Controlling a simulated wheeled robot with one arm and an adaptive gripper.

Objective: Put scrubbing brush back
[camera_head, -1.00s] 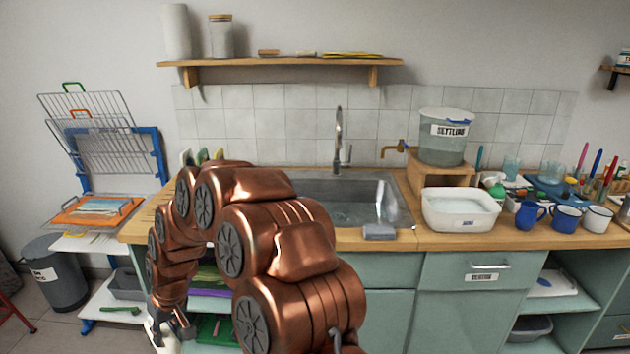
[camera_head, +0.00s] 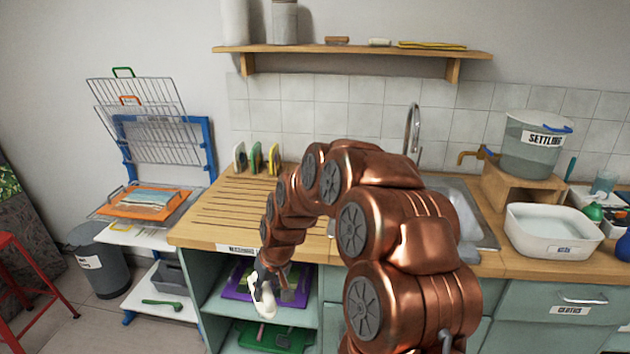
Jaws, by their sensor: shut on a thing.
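My gripper (camera_head: 263,291) is at the end of my copper arm, pointing down in front of the open shelves under the wooden draining board (camera_head: 235,205). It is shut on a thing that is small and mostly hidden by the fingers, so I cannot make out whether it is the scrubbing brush. A narrow pinkish-brown piece (camera_head: 262,331) shows just below the fingertips; I cannot tell whether it is held or lies behind. A green, long-handled thing, perhaps a brush (camera_head: 162,303), lies on the low white shelf to the left, apart from my gripper.
A purple tray (camera_head: 235,285) is on the upper open shelf, a green tray (camera_head: 250,335) below. Left stand a blue drying rack (camera_head: 125,150), a grey bin (camera_head: 95,265) and a red stool (camera_head: 20,260). The sink (camera_head: 470,205) is right, partly behind my arm.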

